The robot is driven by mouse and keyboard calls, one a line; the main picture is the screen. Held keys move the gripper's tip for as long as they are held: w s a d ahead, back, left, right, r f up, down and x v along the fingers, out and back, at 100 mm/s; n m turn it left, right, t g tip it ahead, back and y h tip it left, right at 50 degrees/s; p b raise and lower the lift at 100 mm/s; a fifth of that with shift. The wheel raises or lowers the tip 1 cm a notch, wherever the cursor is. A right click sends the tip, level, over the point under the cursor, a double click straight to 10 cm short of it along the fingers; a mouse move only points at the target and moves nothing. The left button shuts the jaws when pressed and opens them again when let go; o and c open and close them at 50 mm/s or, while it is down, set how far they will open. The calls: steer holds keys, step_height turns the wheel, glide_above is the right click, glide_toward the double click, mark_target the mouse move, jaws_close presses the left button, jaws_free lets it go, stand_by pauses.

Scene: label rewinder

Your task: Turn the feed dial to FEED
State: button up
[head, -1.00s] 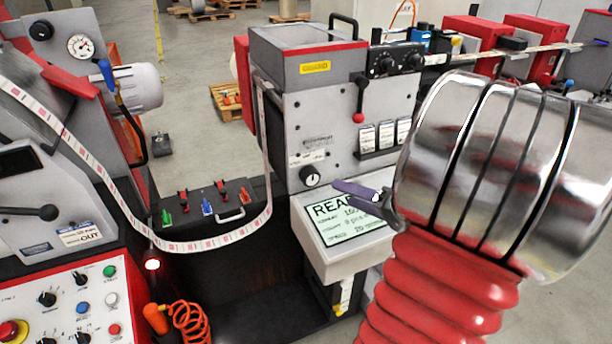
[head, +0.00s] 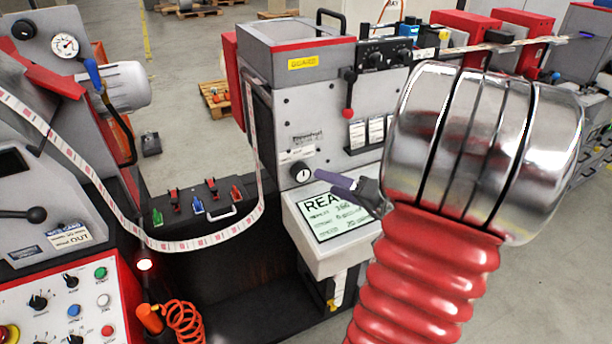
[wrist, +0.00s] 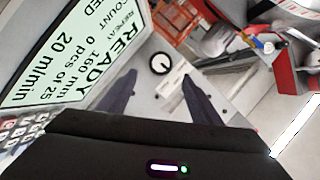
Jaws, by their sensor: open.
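In the wrist view the dial (wrist: 161,64) lies ahead of the gap between my two fingers. My gripper (head: 319,176) is just right of the dial in the head view, its fingers pointing at it, with a small gap visible. In the wrist view my gripper (wrist: 158,79) is open and empty, one finger on each side of the dial. The head view does not separate the two fingers clearly.
The READY screen (head: 335,217) is just below the dial, close under my gripper. A red-knobbed lever (head: 348,112) hangs above right. The label web (head: 252,150) runs down left of the dial. A control panel with several knobs (head: 75,300) is at lower left.

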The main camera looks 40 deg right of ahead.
mark_target(305, 175)
steer(key=shift+x, duration=4.75)
steer(key=c, duration=1.1)
